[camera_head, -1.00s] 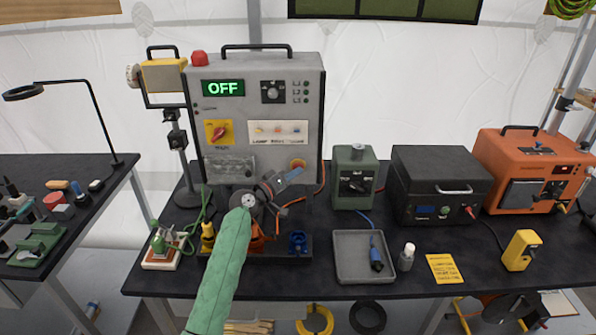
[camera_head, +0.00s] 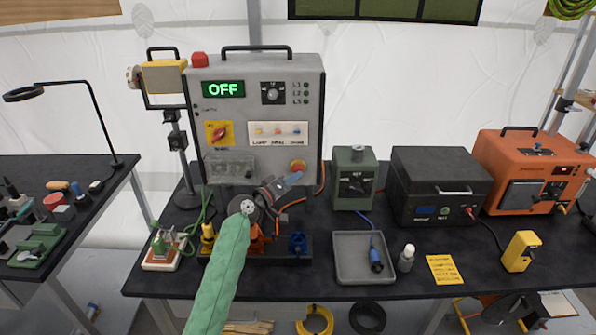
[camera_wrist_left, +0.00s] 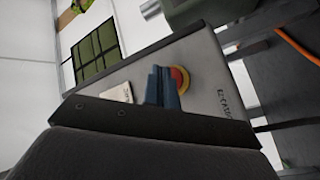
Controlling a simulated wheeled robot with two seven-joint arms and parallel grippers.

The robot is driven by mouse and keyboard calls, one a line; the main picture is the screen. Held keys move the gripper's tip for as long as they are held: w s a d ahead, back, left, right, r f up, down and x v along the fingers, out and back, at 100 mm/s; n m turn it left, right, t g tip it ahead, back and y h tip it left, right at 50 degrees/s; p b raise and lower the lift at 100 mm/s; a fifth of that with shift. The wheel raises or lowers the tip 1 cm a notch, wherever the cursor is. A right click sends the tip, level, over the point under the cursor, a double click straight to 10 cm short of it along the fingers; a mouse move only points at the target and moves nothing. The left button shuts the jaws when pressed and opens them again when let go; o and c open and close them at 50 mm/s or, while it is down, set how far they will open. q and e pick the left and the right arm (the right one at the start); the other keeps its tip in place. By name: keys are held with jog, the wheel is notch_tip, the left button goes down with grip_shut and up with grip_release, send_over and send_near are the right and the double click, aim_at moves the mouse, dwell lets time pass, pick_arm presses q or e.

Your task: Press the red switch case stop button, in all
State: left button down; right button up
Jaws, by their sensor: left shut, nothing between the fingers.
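The grey switch case (camera_head: 262,110) stands upright at the back of the table, its display reading OFF. Its red stop button (camera_head: 298,166) on a yellow ring sits at the lower right of the front panel. My left gripper (camera_head: 295,178) is shut and empty, its blue fingertips just below the button in the head view. In the left wrist view the fingers (camera_wrist_left: 162,87) overlap the left part of the red button (camera_wrist_left: 179,79). I cannot tell whether they touch it. My right gripper is not in view.
A yellow panel with a red rotary switch (camera_head: 219,133) is on the case's left side. A green box (camera_head: 354,180) stands right of the case. A grey tray (camera_head: 345,275) lies in front.

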pick_arm(q)
jog(key=shift+s+p, duration=0.55)
jog(key=shift+s, duration=2)
jog(key=shift+f, duration=0.1)
